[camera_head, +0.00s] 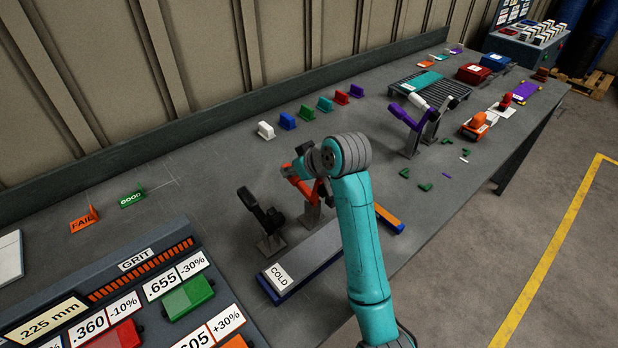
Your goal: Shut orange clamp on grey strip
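The orange clamp (294,181) stands on the bench near the picture's middle, partly hidden behind my arm. Its orange lever slants up to the left from a grey stand. My gripper (301,158) is dark and small at the lever's upper end; whether it touches the lever, and whether its fingers are open or shut, I cannot tell. A long grey bar (322,246) marked COLD, with blue edging, lies in front of the clamp and runs behind my arm. I cannot tell if it is the grey strip. No strip under the clamp can be made out.
A black-handled clamp (259,213) stands left of the orange one. A purple clamp (403,117) and a white-handled clamp (418,101) stand further right. Several coloured blocks (287,121) line the back. A GRIT panel (134,261) fills the lower left.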

